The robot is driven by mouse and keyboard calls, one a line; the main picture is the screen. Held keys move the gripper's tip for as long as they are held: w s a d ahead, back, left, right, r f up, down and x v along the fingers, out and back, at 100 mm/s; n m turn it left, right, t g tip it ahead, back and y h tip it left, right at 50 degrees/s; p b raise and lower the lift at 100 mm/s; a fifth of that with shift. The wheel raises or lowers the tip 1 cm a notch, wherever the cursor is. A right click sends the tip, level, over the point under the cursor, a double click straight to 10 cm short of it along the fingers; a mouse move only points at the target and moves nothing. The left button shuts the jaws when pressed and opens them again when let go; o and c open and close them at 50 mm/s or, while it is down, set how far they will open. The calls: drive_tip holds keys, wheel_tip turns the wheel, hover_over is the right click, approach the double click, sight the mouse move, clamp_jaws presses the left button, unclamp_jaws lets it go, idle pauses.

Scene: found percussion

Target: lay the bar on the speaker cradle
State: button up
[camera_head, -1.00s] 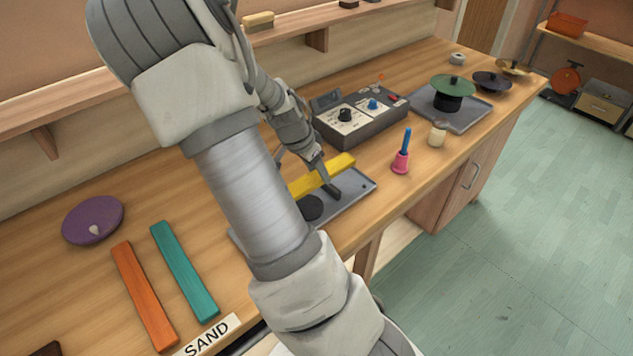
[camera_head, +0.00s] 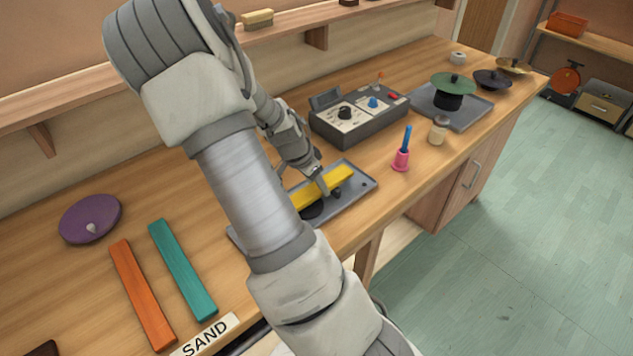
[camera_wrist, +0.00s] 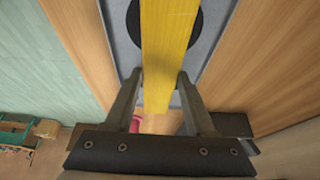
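The yellow bar (camera_head: 322,188) is above the grey tray of the speaker cradle (camera_head: 362,184), low over it. I cannot tell whether it rests there. A black disc (camera_head: 311,211) shows beside its near side, and a small dark piece (camera_head: 337,192) shows by its right half. In the wrist view the bar (camera_wrist: 168,40) runs lengthwise between the two fingers of my gripper (camera_wrist: 161,76), which appear to touch both sides. The disc (camera_wrist: 194,28) lies beneath it. My arm hides the left part of the tray in the head view.
A grey control box (camera_head: 358,117) stands just behind the cradle. A pink holder with a blue handle (camera_head: 401,158) and a small pale jar (camera_head: 438,130) stand to the right. Teal (camera_head: 183,270) and orange (camera_head: 142,294) bars and a purple disc (camera_head: 90,218) lie left.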

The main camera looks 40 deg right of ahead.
drive_tip(key=o, duration=0.4)
drive_tip(key=shift+r+p, duration=0.4)
drive_tip(key=shift+r, duration=0.1)
drive_tip(key=p+v, duration=0.2)
drive_tip(key=v, duration=0.9)
drive_tip(key=s+a+r+n+t+y, duration=0.1)
drive_tip(key=s+a+r+n+y, duration=0.1)
drive_tip(key=a+r+n, duration=0.45)
drive_tip(key=s+a+r+n+t+y, duration=0.2)
drive_tip(key=s+a+r+y, duration=0.1)
drive_tip(key=a, duration=0.6)
drive_tip(key=shift+s+a+r+n+t+h, duration=0.1)
drive_tip(key=shift+s+a+r+n+t, duration=0.35)
drive_tip(key=shift+s+a+r+n, duration=1)
drive_tip(key=shift+s+a+r+n+t+h, duration=0.1)
drive_tip(key=shift+s+a+r+n+t, duration=0.3)
drive_tip(key=shift+s+a+r+n, duration=1)
drive_tip(key=shift+s+a+r+n+t+h, duration=0.1)
drive_tip(key=shift+s+a+r+n+t, duration=0.55)
drive_tip(key=shift+s+n, duration=1.35)
